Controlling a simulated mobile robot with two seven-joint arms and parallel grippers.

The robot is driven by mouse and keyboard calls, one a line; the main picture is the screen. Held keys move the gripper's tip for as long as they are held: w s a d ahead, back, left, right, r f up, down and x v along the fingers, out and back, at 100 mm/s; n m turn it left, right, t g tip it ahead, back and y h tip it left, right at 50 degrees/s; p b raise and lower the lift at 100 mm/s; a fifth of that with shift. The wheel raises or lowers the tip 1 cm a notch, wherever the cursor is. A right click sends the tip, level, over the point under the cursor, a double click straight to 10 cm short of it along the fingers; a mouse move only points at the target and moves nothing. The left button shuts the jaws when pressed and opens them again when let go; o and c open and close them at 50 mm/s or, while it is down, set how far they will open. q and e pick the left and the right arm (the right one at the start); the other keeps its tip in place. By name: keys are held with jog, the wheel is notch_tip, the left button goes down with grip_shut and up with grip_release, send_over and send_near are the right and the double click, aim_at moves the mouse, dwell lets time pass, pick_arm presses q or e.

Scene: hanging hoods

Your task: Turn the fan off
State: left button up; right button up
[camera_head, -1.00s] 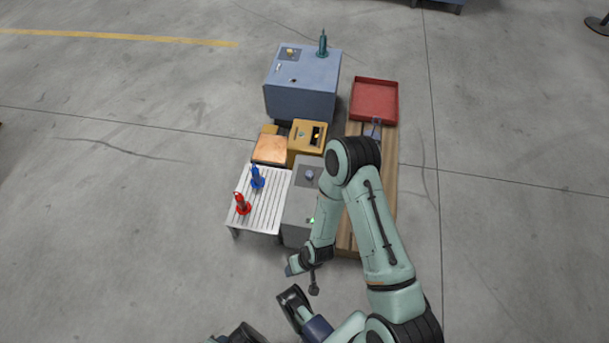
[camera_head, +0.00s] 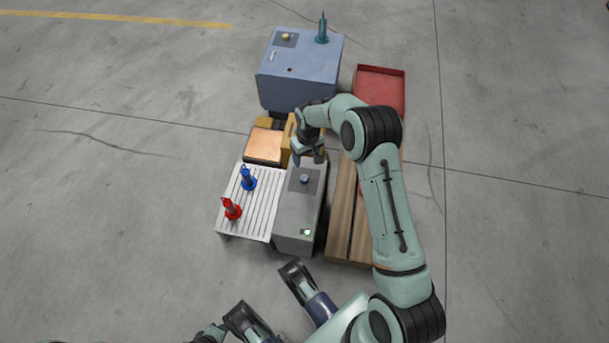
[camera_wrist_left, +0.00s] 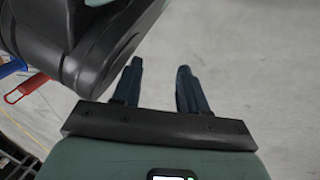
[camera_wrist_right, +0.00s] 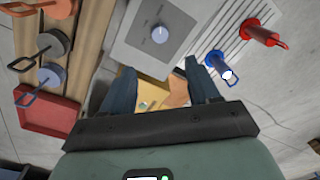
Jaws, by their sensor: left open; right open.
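A grey box (camera_head: 298,215) stands in the middle, with a round grey-blue knob (camera_head: 304,179) on a darker plate and a small green light (camera_head: 307,231) near its front end. The knob also shows in the right wrist view (camera_wrist_right: 159,34). Which object is the fan, I cannot tell. My right gripper (camera_head: 309,158) is over the far end of the grey box, just beyond the knob. It is open and empty, and its fingers show in the right wrist view (camera_wrist_right: 160,75). My left gripper (camera_wrist_left: 159,72) is open and empty over the floor.
A white slatted table (camera_head: 262,205) with red (camera_head: 232,209) and blue (camera_head: 248,178) bottle-like items is left of the box. Wooden planks (camera_head: 340,220) are right.

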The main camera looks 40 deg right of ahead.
aim_at(304, 177)
pick_arm(q)
jog(key=s+f+g+b, duration=0.2)
jog(key=s+f+b, duration=0.1)
jog(key=s, duration=0.4)
jog(key=shift+s+a+f+n+g+b, duration=0.3)
jog(key=shift+a+f+b, duration=0.15)
jog(key=shift+f, duration=0.25)
pick_arm(e)
jog(key=f, duration=1.3)
jog(key=shift+a+f, duration=0.15)
jog(key=shift+a, duration=0.15)
jog(key=shift+c, duration=0.2)
pick_arm(q)
jog(key=shift+w, duration=0.1)
pick_arm(e)
jog(key=c, duration=1)
